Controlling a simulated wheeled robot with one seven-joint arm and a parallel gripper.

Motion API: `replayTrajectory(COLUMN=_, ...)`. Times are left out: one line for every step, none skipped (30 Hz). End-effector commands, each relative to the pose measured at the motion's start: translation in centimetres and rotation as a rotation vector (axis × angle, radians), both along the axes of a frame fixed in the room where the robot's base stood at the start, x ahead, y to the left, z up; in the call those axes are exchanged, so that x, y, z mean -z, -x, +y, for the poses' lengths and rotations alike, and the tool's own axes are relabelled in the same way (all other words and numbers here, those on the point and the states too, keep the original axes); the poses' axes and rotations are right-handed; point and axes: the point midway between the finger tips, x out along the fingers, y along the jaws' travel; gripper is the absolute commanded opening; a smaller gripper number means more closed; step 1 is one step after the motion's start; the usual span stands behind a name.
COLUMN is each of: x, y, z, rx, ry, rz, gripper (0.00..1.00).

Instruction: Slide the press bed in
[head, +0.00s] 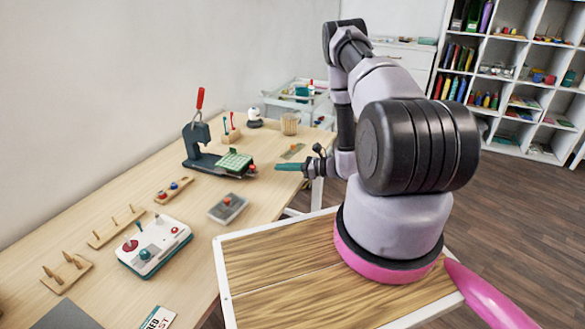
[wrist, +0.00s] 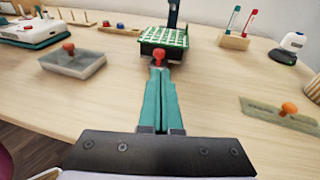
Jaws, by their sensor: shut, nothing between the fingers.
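The press (head: 196,146) is a dark frame with a raised red lever (head: 200,99), standing at the back of the table. Its bed (head: 235,160) carries a green slotted plate and sticks out of the frame towards my arm. The bed (wrist: 164,38) is straight ahead in the wrist view, with a red-orange knob (wrist: 158,54) on its near end. My gripper (head: 279,167) has teal fingers, shut and empty, pointing at the knob. In the head view a small gap shows between fingertips and knob. In the wrist view the fingertips (wrist: 158,74) overlap the knob's lower edge.
A flat plate with an orange knob (head: 293,151) lies behind my gripper. A white control box (head: 154,246) and wooden peg racks (head: 117,227) are further left. Table between is clear.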

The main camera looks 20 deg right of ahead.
Motion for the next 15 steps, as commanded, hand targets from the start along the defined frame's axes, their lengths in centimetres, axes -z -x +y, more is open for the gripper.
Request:
replayTrajectory(x=0.2, y=-0.6, z=1.1, rx=-0.005, ry=0.001, rz=-0.002, gripper=0.00)
replayTrajectory(x=0.3, y=-0.9, z=1.6, rx=-0.006, ry=0.001, rz=-0.002, gripper=0.00)
replayTrajectory(x=0.5, y=-1.4, z=2.3, rx=-0.005, ry=0.001, rz=-0.002, gripper=0.00)
replayTrajectory(x=0.6, y=-1.7, z=2.8, rx=-0.006, ry=0.001, rz=-0.001, gripper=0.00)
replayTrajectory(x=0.7, y=-2.0, z=3.2, rx=-0.004, ry=0.001, rz=-0.001, gripper=0.00)
replayTrajectory(x=0.8, y=-2.4, z=3.8, rx=-0.006, ry=0.001, rz=-0.002, gripper=0.00)
replayTrajectory(x=0.9, y=-2.7, z=4.1, rx=-0.004, ry=0.002, rz=-0.001, gripper=0.00)
replayTrajectory(x=0.9, y=-2.9, z=4.5, rx=-0.004, ry=0.002, rz=-0.001, gripper=0.00)
replayTrajectory(x=1.0, y=-3.2, z=4.9, rx=-0.004, ry=0.002, rz=-0.001, gripper=0.00)
replayTrajectory(x=1.1, y=-3.4, z=5.2, rx=-0.003, ry=0.002, rz=-0.001, gripper=0.00)
replayTrajectory(x=1.1, y=-3.6, z=5.4, rx=-0.003, ry=0.002, rz=-0.001, gripper=0.00)
replayTrajectory(x=1.2, y=-3.8, z=5.6, rx=-0.003, ry=0.002, rz=-0.001, gripper=0.00)
replayTrajectory(x=1.2, y=-3.9, z=5.8, rx=-0.002, ry=0.002, rz=-0.002, gripper=0.00)
replayTrajectory(x=1.2, y=-4.0, z=5.9, rx=-0.001, ry=0.002, rz=-0.002, gripper=0.00)
replayTrajectory(x=1.2, y=-4.1, z=6.0, rx=-0.001, ry=0.002, rz=-0.002, gripper=0.00)
